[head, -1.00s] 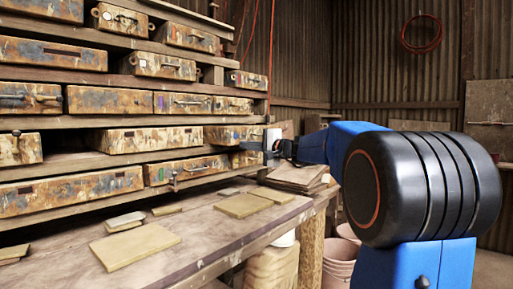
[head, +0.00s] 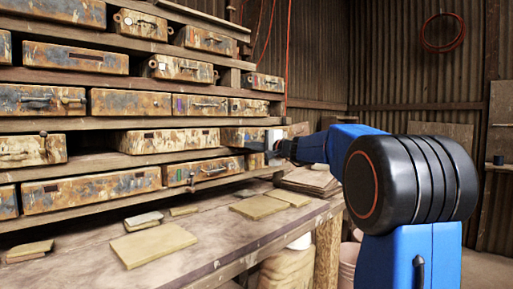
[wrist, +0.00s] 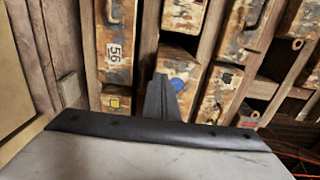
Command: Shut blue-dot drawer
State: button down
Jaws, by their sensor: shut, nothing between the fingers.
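The blue-dot drawer's rusty, paint-flecked front shows in the wrist view (wrist: 174,62), with a round blue dot (wrist: 178,84) on it. In the head view it appears to be the right-end drawer (head: 240,136) of the second row above the bench, partly behind my gripper. My gripper (wrist: 163,84) is shut and empty. Its fingertips overlap the blue-dot front in the wrist view; I cannot tell whether they touch it. In the head view my gripper (head: 270,151) is at the right end of the rack. How far the drawer stands out is unclear.
A drawer marked 56 (wrist: 116,45) and a yellow-square drawer (wrist: 116,101) lie in the neighbouring row. Another drawer (head: 170,141) is left of the blue-dot one. The bench (head: 205,226) below holds several flat tiles (head: 153,244). A bucket (head: 349,268) stands beyond the bench's end.

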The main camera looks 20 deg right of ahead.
jog(key=x, duration=0.6)
jog(key=shift+w+a+f, duration=0.1)
jog(key=shift+w, duration=0.3)
